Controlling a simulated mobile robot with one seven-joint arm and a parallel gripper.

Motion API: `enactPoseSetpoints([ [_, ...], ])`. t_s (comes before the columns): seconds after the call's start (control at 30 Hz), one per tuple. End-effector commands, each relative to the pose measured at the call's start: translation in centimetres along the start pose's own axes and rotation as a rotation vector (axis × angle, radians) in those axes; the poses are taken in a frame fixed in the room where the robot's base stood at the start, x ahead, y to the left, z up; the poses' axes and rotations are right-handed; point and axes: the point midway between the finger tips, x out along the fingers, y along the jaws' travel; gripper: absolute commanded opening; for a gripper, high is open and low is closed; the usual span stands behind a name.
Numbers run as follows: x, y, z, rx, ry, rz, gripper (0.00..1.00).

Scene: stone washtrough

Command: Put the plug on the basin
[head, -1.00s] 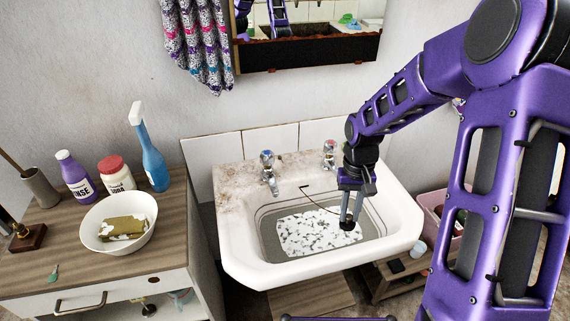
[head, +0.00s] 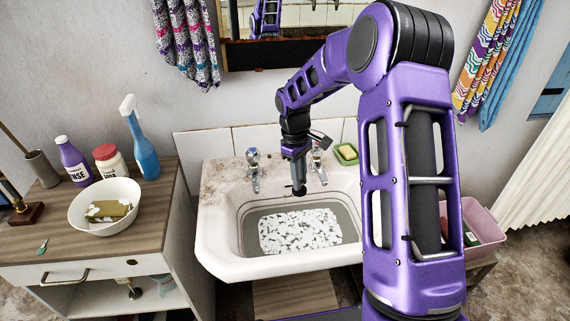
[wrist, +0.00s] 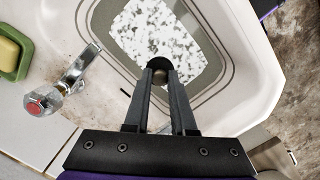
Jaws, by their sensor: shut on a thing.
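The white basin (head: 224,262) is set against the wall and holds grey water with a patch of white foam (head: 300,231); it fills much of the wrist view (wrist: 262,95). My gripper (head: 298,178) points down over the back part of the basin, between the two taps. In the wrist view my gripper (wrist: 161,84) is shut on the plug (wrist: 158,63), a small dark round piece at the fingertips. The plug shows as a dark disc in the head view (head: 299,191). Its exact height above the basin is hard to tell. The drain is hidden.
Blue-topped (head: 253,170) and red-topped taps (wrist: 62,87) stand on the back ledge, with soap in a green dish (head: 345,153) to their right. A counter at left holds a white bowl (head: 75,212) and bottles. A pink tub (head: 482,222) stands right.

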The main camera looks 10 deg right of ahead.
Motion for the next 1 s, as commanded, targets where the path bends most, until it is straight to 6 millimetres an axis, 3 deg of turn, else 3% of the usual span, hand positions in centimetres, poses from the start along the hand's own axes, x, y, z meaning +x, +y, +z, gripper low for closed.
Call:
enactPoseSetpoints([
  [0.2, -1.5, 3.9, -4.1, -0.492, 0.001, 0.062, 0.00],
  [0.6, -4.1, 9.3, -9.6, -1.343, 0.003, 0.168, 0.00],
  [0.8, -5.1, 10.7, -11.3, -1.649, 0.004, 0.205, 0.00],
  [1.0, -5.3, 11.2, -11.9, -1.784, 0.003, 0.218, 0.00],
])
